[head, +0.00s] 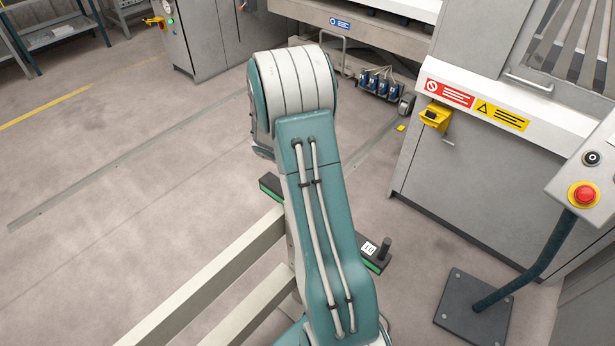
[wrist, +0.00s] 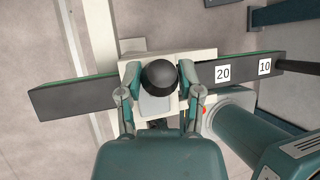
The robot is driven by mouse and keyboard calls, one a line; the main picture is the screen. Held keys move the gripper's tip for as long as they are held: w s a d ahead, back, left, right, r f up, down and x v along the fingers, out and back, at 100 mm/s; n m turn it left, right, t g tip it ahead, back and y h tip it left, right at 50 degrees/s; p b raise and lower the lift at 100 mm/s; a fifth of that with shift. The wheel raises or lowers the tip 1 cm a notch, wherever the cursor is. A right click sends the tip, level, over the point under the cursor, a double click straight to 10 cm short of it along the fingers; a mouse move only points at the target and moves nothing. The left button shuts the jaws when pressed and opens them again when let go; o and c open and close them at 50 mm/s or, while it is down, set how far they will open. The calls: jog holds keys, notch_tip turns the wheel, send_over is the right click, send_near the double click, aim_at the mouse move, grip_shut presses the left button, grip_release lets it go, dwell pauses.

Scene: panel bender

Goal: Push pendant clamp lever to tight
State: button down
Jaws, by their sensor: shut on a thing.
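In the wrist view my gripper (wrist: 158,70) is shut on a round black knob (wrist: 160,78), with one finger on each side of it. The knob stands over a pale block (wrist: 196,58) on a dark bar with green edges (wrist: 75,97), which carries labels 20 and 10. In the head view my arm hides my gripper and the knob; part of the bar (head: 373,262) shows with a 10 label. The pendant (head: 600,165), with a red button (head: 584,194), stands on a bent teal post (head: 535,262) at the right. I cannot make out a clamp lever on it.
Pale rails (head: 215,275) run under the bar at lower left. The pendant's dark floor plate (head: 460,310) lies at lower right. A grey machine cabinet (head: 470,180) with warning labels and a yellow box (head: 435,116) is behind. Open floor (head: 110,200) is at the left.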

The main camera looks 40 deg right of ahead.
jog(key=shift+s+f, duration=0.25)
jog(key=shift+s, duration=0.2)
jog(key=shift+c, duration=1.3)
grip_release()
jog(key=shift+d, duration=0.15)
jog(key=shift+w+r, duration=0.1)
jog(key=shift+r, duration=0.05)
jog(key=v, duration=1.2)
jog(key=shift+d+r, duration=0.15)
jog(key=shift+d, duration=0.05)
